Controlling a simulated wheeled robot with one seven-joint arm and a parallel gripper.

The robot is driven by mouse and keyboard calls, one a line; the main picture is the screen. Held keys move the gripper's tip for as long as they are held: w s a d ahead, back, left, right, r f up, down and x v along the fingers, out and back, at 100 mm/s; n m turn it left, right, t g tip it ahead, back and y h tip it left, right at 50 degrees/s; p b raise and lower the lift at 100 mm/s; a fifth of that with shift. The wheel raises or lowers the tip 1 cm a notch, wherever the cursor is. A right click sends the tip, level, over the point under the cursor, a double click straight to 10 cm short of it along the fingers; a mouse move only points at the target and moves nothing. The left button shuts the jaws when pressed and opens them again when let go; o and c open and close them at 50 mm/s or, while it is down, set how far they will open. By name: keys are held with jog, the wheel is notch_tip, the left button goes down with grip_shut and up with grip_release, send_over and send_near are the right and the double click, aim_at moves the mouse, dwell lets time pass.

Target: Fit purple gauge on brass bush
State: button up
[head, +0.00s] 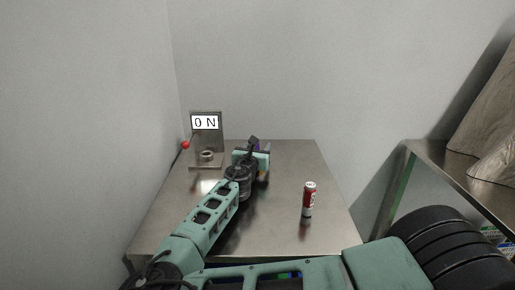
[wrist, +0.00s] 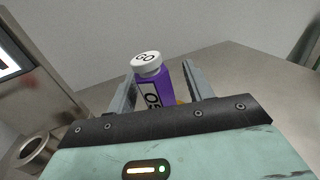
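The purple gauge (wrist: 164,91) is upright with a slight tilt in the wrist view. It has a white cap marked GO and a white label. It stands between the two fingers of my gripper (wrist: 152,84), one finger on each side. I cannot tell whether the fingers press on it. In the head view my gripper (head: 252,155) is low over the far part of the table, and my arm mostly hides the gauge. A small brass-coloured patch (wrist: 181,101) shows beside the gauge; I cannot tell whether it is the brass bush.
A stand with a display reading "0 N" (head: 205,122) is at the back left, with a ring (head: 207,155) on its base and a red knob (head: 185,145) beside it. The table's right side is otherwise clear.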

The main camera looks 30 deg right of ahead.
jog(key=v, duration=1.7)
jog(key=shift+s+a, duration=0.15)
jog(key=shift+a, duration=0.05)
jog(key=shift+s, duration=0.1)
